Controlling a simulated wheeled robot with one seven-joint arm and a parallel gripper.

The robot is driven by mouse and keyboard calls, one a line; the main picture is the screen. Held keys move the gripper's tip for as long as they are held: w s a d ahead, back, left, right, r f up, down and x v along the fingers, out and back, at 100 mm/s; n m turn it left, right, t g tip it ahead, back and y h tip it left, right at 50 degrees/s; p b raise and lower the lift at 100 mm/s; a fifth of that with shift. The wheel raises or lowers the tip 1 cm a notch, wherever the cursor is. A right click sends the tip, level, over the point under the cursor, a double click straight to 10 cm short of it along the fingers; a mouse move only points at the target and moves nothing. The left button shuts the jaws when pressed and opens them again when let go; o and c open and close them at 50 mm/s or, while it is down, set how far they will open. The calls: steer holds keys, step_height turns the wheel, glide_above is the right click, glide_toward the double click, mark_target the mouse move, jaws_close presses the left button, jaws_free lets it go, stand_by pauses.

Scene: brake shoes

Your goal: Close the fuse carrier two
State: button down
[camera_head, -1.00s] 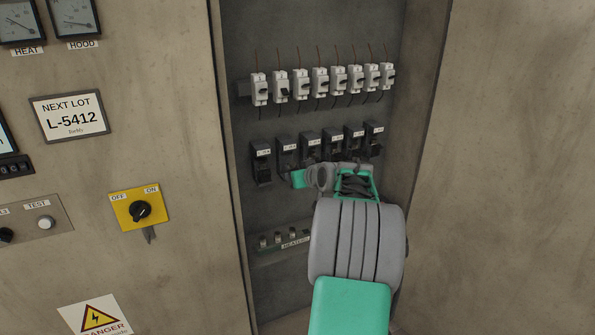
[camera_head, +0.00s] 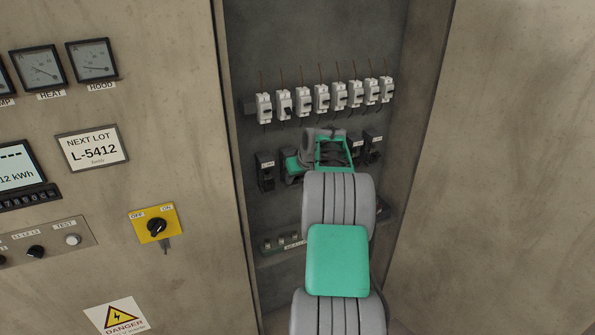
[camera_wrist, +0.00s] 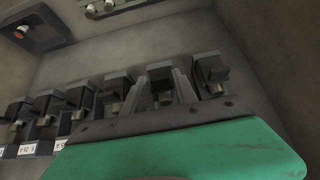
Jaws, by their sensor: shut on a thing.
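The fuse carriers form a row of black blocks inside the cabinet. Fuse carrier two (camera_wrist: 161,71) is second from the right in the wrist view, which looks upside down compared with the head view. My gripper (camera_wrist: 163,94) has its grey fingers on both sides of it and is shut on it.
The first carrier (camera_head: 265,171) stands close on the left; carriers (camera_head: 373,147) on the right flank my wrist. White breakers (camera_head: 322,98) with wires run above. A terminal strip (camera_head: 282,242) is below. The cabinet's side edge (camera_head: 232,150) is at left.

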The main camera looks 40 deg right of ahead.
steer(key=shift+w+r+g+p, duration=0.25)
steer(key=shift+g+p, duration=0.25)
steer(key=shift+p, duration=0.45)
steer(key=shift+w+f+g+y+p, duration=0.1)
steer(key=shift+g+y+p, duration=0.2)
steer(key=shift+p, duration=0.1)
steer(key=c, duration=1.2)
jaws_free()
steer(key=shift+o, duration=0.2)
steer(key=b+v, duration=0.2)
steer(key=v, duration=0.5)
steer(key=shift+r, duration=0.4)
